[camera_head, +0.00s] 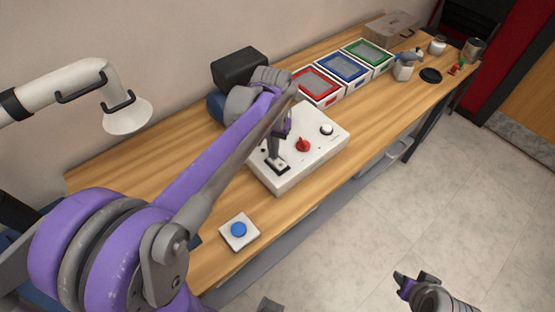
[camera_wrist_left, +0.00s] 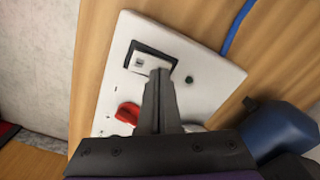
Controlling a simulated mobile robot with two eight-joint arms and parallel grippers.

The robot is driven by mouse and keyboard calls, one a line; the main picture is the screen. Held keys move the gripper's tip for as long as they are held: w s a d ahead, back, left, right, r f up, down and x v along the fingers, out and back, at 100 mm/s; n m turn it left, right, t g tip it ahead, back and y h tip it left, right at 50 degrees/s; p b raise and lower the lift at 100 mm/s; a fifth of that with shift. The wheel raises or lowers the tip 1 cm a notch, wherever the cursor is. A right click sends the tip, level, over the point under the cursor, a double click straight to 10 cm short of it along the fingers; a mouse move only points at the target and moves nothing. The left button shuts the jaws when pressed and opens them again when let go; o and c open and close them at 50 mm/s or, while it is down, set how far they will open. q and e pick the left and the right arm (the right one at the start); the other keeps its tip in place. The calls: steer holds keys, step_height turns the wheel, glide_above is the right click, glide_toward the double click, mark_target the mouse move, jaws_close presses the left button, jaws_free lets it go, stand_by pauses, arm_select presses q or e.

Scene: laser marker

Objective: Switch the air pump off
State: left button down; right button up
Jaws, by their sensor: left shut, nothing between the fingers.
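A white control box (camera_head: 322,156) stands on the wooden table.
A blue button on a white base (camera_head: 239,231) is near the table's front edge. A blue and black device (camera_wrist_left: 275,128) stands beside the box, and a blue hose (camera_wrist_left: 238,28) runs along the table. Red, blue and green trays (camera_head: 343,68) and small items are farther back.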

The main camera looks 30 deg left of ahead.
arm_select(q)
step_height(320, 180, up, 6)
steer(key=p, duration=0.3)
arm_select(e)
steer(key=r, duration=0.1)
steer(key=w+r, duration=0.1)
steer(key=r, duration=0.1)
steer(key=w+r, duration=0.1)
steer(key=shift+r, duration=0.35)
arm_select(q)
steer(key=shift+r, duration=0.1)
arm_select(e)
steer(key=shift+s, duration=0.1)
